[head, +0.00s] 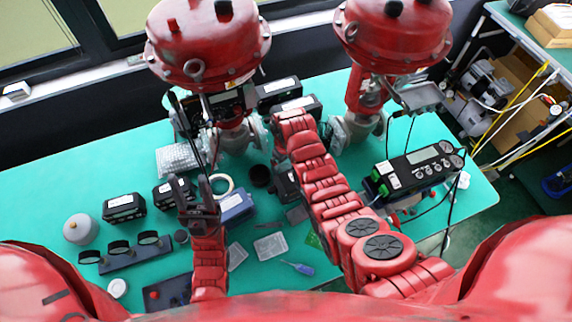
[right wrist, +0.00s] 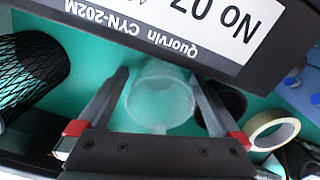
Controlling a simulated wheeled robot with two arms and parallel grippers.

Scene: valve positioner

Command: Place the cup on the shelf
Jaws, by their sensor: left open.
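A translucent cup (right wrist: 160,98) shows in the right wrist view, between the two fingers of my right gripper (right wrist: 158,105). The fingers stand apart on either side of it; I cannot tell whether they touch it. In the head view this cup is hidden, and my right gripper (head: 287,184) is largely covered by its own arm. My left gripper (head: 205,190) is open and empty over the left-middle of the table. A black cup (head: 260,176) stands close by; it also shows in the right wrist view (right wrist: 228,103).
The green table (head: 130,165) carries a tape roll (head: 222,183), black boxes (head: 123,207), a lens rack (head: 122,252) and a blue box (head: 235,206). Two red valve actuators (head: 207,40) rise at the back. A labelled black device (right wrist: 180,35) is very near my right gripper.

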